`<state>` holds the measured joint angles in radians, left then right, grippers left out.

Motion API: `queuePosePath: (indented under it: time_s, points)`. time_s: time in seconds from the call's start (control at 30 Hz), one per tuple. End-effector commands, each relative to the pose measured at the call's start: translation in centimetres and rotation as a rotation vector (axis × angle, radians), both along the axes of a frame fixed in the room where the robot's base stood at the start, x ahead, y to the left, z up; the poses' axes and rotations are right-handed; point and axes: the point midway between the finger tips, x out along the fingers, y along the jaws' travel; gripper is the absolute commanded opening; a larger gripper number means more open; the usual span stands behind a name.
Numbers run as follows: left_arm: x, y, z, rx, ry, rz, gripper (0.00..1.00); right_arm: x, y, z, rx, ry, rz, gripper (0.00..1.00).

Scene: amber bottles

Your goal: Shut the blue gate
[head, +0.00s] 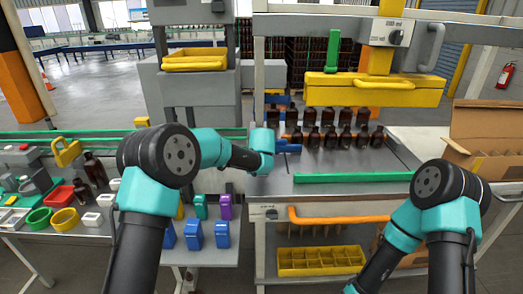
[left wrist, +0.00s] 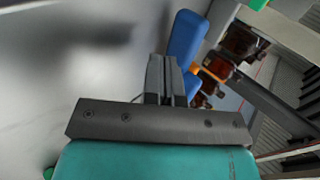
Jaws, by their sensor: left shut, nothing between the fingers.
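The blue gate (head: 289,148) is at the left end of the metal table, just left of the amber bottles (head: 340,137). In the left wrist view it is a blue panel (left wrist: 185,38) with an orange piece (left wrist: 200,73) near it. My left gripper (left wrist: 165,62) is shut and empty, its fingertips beside the blue panel; I cannot tell whether they touch it. In the head view my left wrist hides part of the gate area. Several bottles also show behind the panel in the left wrist view (left wrist: 238,43). My right gripper is out of view.
A green bar (head: 352,178) runs along the table's front. A yellow beam (head: 375,90) hangs over the bottles. An orange rail (head: 340,219) is below the front edge. A cardboard box (head: 487,140) stands at the right. Bare metal lies in front of the bottles.

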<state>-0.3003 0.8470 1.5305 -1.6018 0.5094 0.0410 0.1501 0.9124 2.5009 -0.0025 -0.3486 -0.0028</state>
Motion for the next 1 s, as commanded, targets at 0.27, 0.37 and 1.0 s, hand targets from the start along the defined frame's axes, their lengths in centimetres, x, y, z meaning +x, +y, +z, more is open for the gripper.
queuePosePath:
  time_s: [0.27, 0.37, 1.0]
  points:
    - [2.3, 0.1, 0.0, -0.001, 0.0, -0.001, 0.0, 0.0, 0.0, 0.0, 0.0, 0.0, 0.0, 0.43]
    - [2.6, 0.2, 0.0, -0.001, 0.0, -0.001, 0.0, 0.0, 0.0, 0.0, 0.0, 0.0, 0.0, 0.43]
    - [2.7, 2.4, 0.0, 0.001, 0.002, -0.02, 0.0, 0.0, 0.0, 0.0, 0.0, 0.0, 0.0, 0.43]
